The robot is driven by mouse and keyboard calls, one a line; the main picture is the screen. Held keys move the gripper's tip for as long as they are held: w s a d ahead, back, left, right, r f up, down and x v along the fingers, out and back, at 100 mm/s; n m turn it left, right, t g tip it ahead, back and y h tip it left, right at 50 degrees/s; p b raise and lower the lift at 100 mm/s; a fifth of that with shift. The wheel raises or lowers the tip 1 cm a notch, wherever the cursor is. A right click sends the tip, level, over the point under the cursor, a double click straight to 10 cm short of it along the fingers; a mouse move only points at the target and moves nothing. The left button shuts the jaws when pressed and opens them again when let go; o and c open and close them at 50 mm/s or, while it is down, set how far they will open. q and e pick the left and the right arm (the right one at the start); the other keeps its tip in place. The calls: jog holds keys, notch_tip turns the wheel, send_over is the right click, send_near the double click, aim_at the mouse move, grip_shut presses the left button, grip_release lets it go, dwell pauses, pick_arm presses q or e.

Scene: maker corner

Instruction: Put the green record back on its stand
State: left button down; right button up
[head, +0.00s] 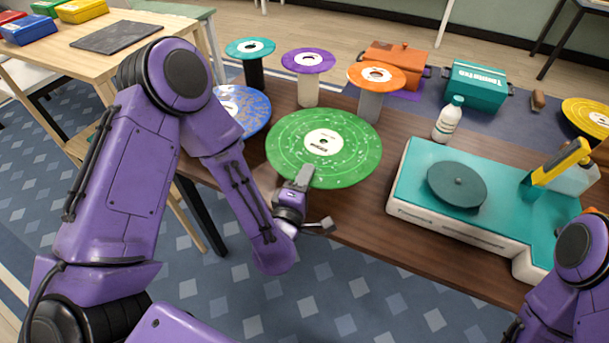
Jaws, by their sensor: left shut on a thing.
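The green record (324,140) is a large, speckled disc with a white label, near the table's front left edge. My left gripper (303,178) is at its near edge and shut on it. Whatever is beneath the record is hidden, so I cannot tell whether it touches a stand. Other records sit on post stands behind: teal (250,47) on a black post, purple (308,61) on a cream post and orange (377,75) on a grey post. A blue record (240,108) is partly hidden by my left arm. My right arm enters at the lower right; its gripper is out of view.
A teal turntable (420,180) stands to the right, with a yellow-handled tool (562,162) at its right end. A white bottle (448,120) stands behind it. An orange box (395,62), a teal box (475,87) and a yellow record (588,117) are farther back.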

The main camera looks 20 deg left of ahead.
pick_arm(q)
jog(key=c, duration=1.1)
grip_release()
jog(key=shift+s, duration=0.1)
jog(key=s, duration=0.1)
jog(key=s+b, duration=0.1)
jog(key=s, duration=0.2)
jog(key=shift+s+d+f, duration=0.1)
jog(key=shift+s+d, duration=0.15)
jog(key=shift+d, duration=0.05)
jog(key=s+p, duration=0.3)
jog(key=s, duration=0.3)
jog(key=shift+d+p, duration=0.15)
jog(key=shift+p, duration=0.2)
jog(key=shift+w, duration=0.1)
